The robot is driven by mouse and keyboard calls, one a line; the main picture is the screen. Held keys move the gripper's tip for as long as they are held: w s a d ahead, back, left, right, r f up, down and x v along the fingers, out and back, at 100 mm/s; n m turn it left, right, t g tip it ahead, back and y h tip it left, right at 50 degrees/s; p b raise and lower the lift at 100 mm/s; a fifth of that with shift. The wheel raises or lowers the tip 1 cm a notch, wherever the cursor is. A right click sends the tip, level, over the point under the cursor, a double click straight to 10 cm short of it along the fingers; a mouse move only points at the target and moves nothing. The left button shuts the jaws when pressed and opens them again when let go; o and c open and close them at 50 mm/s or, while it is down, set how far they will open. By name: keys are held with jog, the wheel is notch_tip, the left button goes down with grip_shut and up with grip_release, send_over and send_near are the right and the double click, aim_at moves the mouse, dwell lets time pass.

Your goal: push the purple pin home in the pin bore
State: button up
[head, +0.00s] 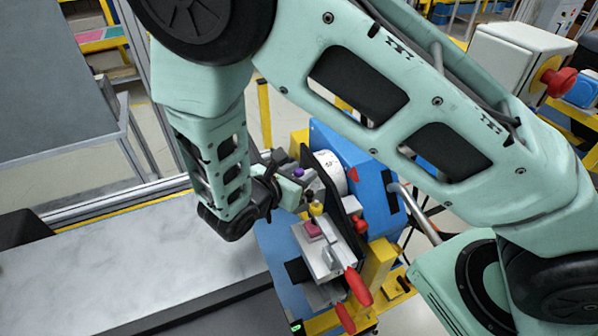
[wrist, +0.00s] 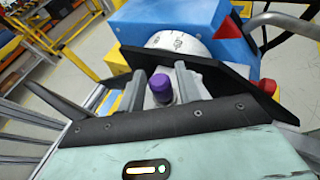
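The purple pin (wrist: 161,88) stands up from a grey metal part in the wrist view. Its purple head also shows in the head view (head: 298,172), right beside my gripper's end. My gripper (wrist: 160,72) has its two grey fingers apart, one on each side of the pin, with a narrow gap showing at the left. Whether either finger touches the pin cannot be told. The pin bore is hidden under the pin head, so its depth in the bore is not visible.
A blue housing (head: 358,178) with a white dial (head: 330,172) stands behind a black plate. A grey tabletop (head: 120,270) lies left.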

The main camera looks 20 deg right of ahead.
jog(key=shift+o, duration=0.7)
jog(key=shift+s+a+r, duration=0.1)
jog(key=shift+a, duration=0.2)
jog(key=b+v, duration=0.5)
jog(key=v, duration=1.1)
jog(key=shift+s+a+r, duration=0.2)
jog(key=shift+s+a, duration=0.05)
